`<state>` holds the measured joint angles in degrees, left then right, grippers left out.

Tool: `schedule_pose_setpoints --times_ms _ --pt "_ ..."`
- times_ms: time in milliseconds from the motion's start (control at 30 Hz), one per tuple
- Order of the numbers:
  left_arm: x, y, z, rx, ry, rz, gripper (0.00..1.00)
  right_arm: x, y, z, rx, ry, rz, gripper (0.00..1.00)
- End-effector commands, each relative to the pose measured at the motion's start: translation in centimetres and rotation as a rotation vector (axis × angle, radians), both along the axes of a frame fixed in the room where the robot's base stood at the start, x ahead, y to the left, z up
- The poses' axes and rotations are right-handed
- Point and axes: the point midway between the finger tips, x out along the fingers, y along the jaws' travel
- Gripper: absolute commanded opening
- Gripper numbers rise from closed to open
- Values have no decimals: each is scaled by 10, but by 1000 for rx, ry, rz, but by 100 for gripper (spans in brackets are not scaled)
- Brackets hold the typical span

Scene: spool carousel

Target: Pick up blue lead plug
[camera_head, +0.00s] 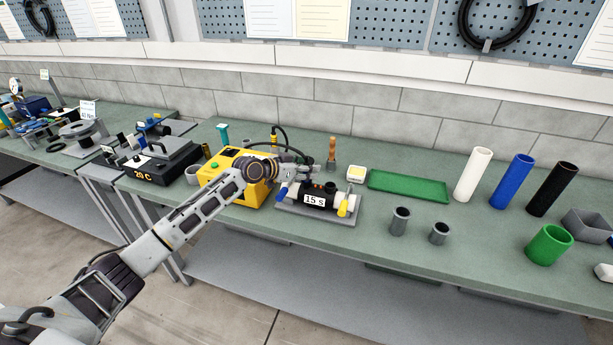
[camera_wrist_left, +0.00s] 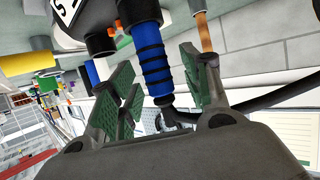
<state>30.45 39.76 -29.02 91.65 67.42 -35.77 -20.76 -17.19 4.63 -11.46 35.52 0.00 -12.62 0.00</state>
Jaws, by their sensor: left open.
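The blue lead plug (camera_wrist_left: 156,72) has black rings and a black end, and a black cable shows close by. In the left wrist view it lies between the spread green-padded fingers of my left gripper (camera_wrist_left: 155,58), with gaps on both sides. In the head view a small blue part (camera_head: 283,191) shows beside the tester marked "15 s" (camera_head: 316,199), partly hidden by the gripper. My left gripper (camera_head: 303,174) is open over the tester's back left side. Whether the plug's black end sits in a socket is unclear. My right gripper is out of view.
A yellow box (camera_head: 222,178) stands close left of the tester. A yellow plug (camera_head: 344,207) is at its right. A wooden-handled tool (camera_head: 332,148) stands behind. A green tray (camera_head: 408,186) and upright tubes are to the right. The bench front there is partly clear.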

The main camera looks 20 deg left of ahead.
Motion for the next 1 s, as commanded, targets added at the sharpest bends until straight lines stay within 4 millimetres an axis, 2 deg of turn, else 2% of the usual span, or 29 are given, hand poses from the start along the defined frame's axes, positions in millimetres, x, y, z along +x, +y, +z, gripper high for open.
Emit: schedule_pose_setpoints --times_ms 100,467,767,1000 --pt "0 0 0 0 0 0 46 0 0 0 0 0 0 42" --pt "0 0 0 0 0 0 0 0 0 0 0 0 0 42" --pt "0 0 1 -1 -1 0 0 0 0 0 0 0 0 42" --pt "1 0 16 0 -4 0 0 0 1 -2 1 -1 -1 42"
